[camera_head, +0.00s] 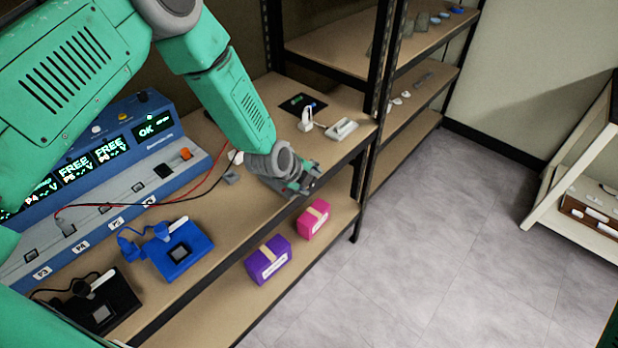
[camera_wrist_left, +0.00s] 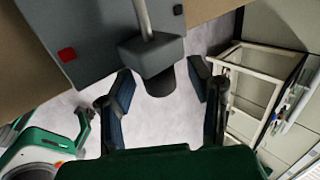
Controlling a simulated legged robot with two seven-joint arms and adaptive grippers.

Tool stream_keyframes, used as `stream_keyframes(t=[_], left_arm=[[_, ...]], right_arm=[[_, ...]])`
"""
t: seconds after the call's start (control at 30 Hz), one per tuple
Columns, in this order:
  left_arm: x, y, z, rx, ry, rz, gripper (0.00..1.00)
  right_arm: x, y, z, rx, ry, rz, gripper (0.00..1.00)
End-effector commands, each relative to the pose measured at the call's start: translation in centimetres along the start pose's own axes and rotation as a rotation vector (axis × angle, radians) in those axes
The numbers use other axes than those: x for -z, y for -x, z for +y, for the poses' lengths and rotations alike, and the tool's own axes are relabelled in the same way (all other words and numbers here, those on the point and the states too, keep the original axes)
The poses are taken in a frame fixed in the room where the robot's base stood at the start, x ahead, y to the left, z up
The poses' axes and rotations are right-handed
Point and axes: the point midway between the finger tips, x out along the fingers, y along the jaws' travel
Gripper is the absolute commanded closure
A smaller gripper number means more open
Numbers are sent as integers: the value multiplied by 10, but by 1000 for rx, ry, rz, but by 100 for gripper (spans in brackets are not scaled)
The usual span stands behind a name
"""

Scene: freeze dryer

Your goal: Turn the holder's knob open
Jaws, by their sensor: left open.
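My left gripper (camera_head: 302,182) is over the front edge of the workbench, with its arm coming down from the upper left. In the left wrist view its two dark fingers (camera_wrist_left: 164,92) are spread apart. A grey holder (camera_wrist_left: 90,45) fills the top of that view, with a block and a dark knob (camera_wrist_left: 160,82) at its front end. The knob lies between the open fingers in the picture; I see no contact. In the head view the gripper and wrist seem to hide most of this holder; a grey piece (camera_head: 232,176) shows behind the wrist.
A blue device (camera_head: 178,250) and a black device (camera_head: 100,302) stand on the workbench. A blue console (camera_head: 160,140) with lit displays and cables stands behind them. Purple (camera_head: 267,262) and pink (camera_head: 314,222) boxes are on the lower shelf. The grey floor (camera_head: 430,240) at right is clear.

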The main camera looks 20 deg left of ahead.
Motion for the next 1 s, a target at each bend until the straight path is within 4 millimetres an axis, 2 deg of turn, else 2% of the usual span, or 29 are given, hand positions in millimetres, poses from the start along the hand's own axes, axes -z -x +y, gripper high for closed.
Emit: stream_keyframes(t=[0.17, 0.4, 0.6, 0.8, 1.0], left_arm=[[0, 15, 0, -1, -2, 1, 53], [0, 65, 0, 1, -2, 0, 53], [-1, 101, -1, 1, -1, 0, 53], [-2, 117, 0, 0, 1, -1, 53], [-2, 118, 0, 0, 1, -1, 53]], right_arm=[[-3, 1, 0, 0, 0, 2, 60], [-3, 1, 0, 0, 0, 3, 60], [-2, 1, 0, 0, 0, 2, 60], [-2, 1, 0, 0, 0, 2, 60], [-2, 1, 0, 0, 0, 2, 60]])
